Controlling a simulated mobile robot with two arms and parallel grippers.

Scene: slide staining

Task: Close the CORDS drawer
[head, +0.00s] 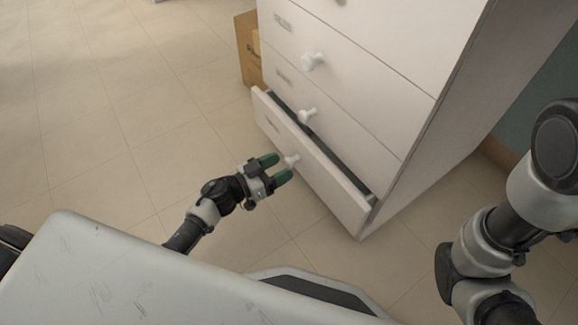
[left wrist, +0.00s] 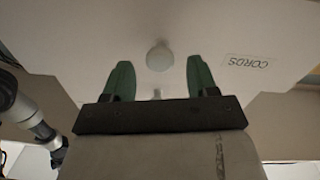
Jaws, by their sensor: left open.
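The CORDS drawer (head: 325,180) is the bottom drawer of a white cabinet and stands partly open, with a dark gap along its top edge. Its round white knob (head: 292,160) is on the drawer front. The CORDS label (left wrist: 249,61) reads upside down in the left wrist view, where the knob (left wrist: 160,56) also shows. My left gripper (head: 276,168) has green fingertips, open and apart, pointing at the knob. In the left wrist view the knob lies ahead, between the lines of the two fingers (left wrist: 158,80). Whether they touch the drawer front I cannot tell. My right gripper is out of view.
The white cabinet (head: 420,110) has more drawers above, with knobs (head: 307,115) and labels; these look shut. A cardboard box (head: 248,50) stands behind the cabinet at its left. Tiled floor (head: 110,120) to the left is clear.

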